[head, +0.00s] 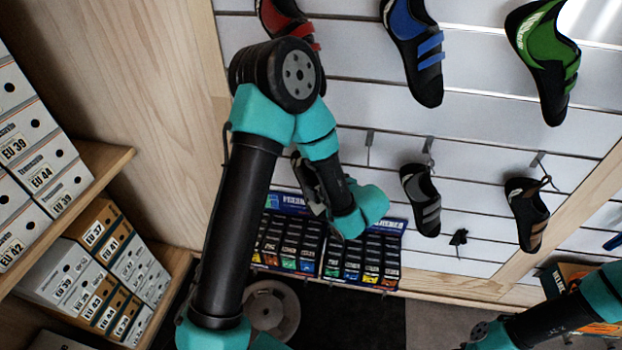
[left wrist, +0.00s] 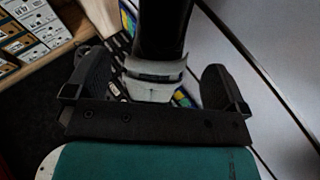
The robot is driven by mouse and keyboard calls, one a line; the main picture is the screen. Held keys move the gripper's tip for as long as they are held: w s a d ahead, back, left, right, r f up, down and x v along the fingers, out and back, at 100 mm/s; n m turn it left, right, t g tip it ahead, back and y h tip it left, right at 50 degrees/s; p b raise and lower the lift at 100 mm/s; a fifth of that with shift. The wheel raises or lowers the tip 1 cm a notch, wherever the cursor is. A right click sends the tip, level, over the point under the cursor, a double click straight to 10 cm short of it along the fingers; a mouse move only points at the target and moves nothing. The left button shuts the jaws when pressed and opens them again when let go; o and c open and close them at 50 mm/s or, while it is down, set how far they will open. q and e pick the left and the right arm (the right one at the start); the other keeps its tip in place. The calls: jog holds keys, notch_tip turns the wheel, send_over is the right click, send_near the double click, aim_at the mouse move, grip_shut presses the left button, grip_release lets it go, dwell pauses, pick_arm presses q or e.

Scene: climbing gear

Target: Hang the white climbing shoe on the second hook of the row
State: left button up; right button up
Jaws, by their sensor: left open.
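My left gripper (head: 312,185) is in front of the slatted wall, left of the lower row of hooks. In the left wrist view its two fingers (left wrist: 153,68) stand wide apart. A black shoe with whitish straps (left wrist: 150,88), which looks like the white climbing shoe, is between them, with gaps on both sides. In the head view my arm mostly hides this shoe. A bare hook (head: 370,145) shows right of the gripper. The hook after it (head: 428,145) carries a grey-strapped shoe (head: 426,205). My right gripper is out of the picture.
A brown-strapped shoe (head: 527,215) hangs further right. Red (head: 285,22), blue (head: 410,45) and green (head: 545,50) shoes are above. A display rack (head: 385,262) of small packs is below my gripper. Shoe boxes (head: 35,150) fill shelves at left.

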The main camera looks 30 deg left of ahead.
aim_at(306, 182)
pick_arm(q)
jog(key=x, duration=0.8)
jog(key=shift+f, duration=0.1)
jog(key=c, duration=1.1)
jog(key=shift+s+r, duration=0.2)
jog(key=shift+r, duration=0.45)
jog(key=shift+d, duration=0.1)
jog(key=shift+s+d+r, duration=0.1)
jog(key=shift+s+d, duration=0.2)
jog(key=shift+s, duration=0.55)
jog(key=shift+s+d+r, duration=0.1)
jog(key=shift+s+d, duration=0.15)
jog(key=shift+s, duration=0.6)
